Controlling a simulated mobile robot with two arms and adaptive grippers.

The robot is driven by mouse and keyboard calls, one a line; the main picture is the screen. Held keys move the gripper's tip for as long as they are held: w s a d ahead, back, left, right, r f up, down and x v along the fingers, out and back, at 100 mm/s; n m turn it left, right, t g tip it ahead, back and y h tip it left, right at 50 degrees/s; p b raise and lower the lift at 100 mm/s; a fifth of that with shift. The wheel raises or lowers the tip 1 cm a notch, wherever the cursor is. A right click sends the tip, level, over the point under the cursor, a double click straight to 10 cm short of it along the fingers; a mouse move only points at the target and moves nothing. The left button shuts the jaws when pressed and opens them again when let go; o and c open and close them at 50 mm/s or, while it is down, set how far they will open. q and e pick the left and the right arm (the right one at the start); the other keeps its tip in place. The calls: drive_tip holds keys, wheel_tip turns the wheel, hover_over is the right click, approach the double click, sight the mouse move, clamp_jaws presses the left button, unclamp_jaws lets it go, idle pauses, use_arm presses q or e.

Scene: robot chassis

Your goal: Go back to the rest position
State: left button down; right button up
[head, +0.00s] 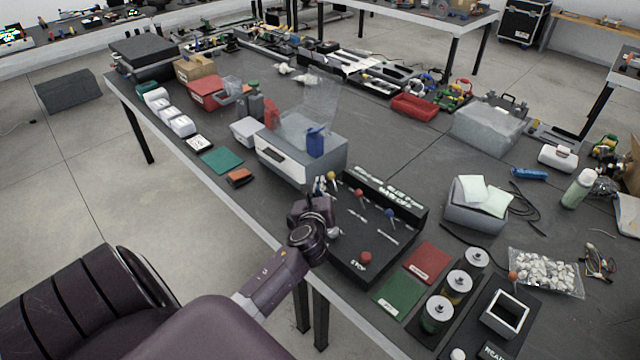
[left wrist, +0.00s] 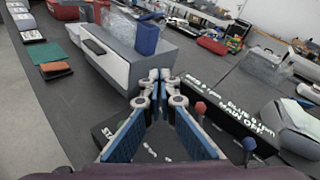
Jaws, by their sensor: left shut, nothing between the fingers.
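My left gripper (head: 321,186) reaches in from the lower left and is over the left end of a black lever box (head: 345,250). In the left wrist view its two blue-padded fingers (left wrist: 158,78) meet at the tips, with nothing between them. The box has levers with a yellow knob, a red knob (head: 359,193) and a blue knob (head: 390,213), plus a red stop button (head: 366,257). The gripper hides part of the box around the yellow lever, so I cannot tell whether it touches it. My right gripper is in neither view.
A grey-white drawer box (head: 290,165) with a blue container (head: 315,140) on top stands just beyond the gripper. Green and red cards, several canisters and a grey bin (head: 474,215) lie to the right. The table's front edge (head: 215,190) runs beneath my arm; open floor lies left.

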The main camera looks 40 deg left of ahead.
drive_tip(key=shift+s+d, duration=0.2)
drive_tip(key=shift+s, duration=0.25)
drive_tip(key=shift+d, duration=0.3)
